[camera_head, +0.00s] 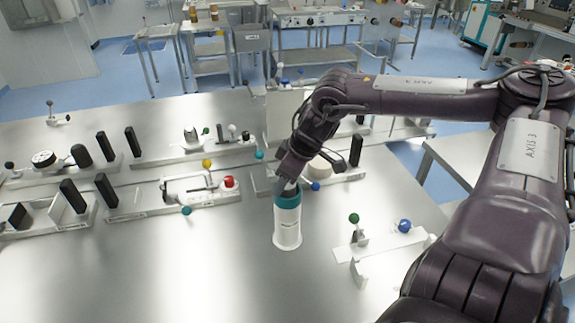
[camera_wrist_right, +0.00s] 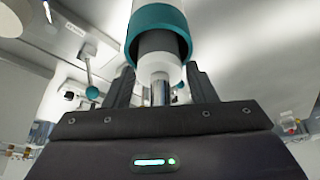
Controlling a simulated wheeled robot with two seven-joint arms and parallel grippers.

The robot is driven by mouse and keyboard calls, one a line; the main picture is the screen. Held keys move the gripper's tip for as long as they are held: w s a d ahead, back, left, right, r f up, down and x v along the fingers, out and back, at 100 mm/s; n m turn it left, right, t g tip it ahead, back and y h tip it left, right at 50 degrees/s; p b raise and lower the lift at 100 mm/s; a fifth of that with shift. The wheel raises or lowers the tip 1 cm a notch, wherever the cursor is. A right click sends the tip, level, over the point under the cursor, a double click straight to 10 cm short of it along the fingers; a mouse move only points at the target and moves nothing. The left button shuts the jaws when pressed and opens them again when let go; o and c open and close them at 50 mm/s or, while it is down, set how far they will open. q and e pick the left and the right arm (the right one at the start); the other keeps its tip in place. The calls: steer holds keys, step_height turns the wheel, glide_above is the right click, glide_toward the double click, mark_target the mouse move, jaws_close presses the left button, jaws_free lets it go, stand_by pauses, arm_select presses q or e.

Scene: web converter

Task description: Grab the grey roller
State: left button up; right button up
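The roller stands upright as a white cylinder with a teal collar (camera_head: 287,228) in the middle of the metal table. In the right wrist view, a dark grey core (camera_wrist_right: 156,42) shows inside the teal collar (camera_wrist_right: 158,18), with a white ring and a thin metal shaft (camera_wrist_right: 159,92) at its end. My right gripper (camera_head: 286,186) points down at the top of the roller. In the wrist view its two fingers (camera_wrist_right: 161,88) stand apart on either side of the shaft, with gaps visible. It looks open; contact is not visible. My left gripper is out of view.
White fixtures with black blocks and coloured knobs (camera_head: 200,188) line the table to the left. A white bracket with green and blue knobs (camera_head: 375,243) stands to the right. More knobbed parts sit behind my gripper. The table front is clear (camera_head: 170,275).

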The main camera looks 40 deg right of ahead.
jaws_close()
steer(key=shift+r, duration=0.1)
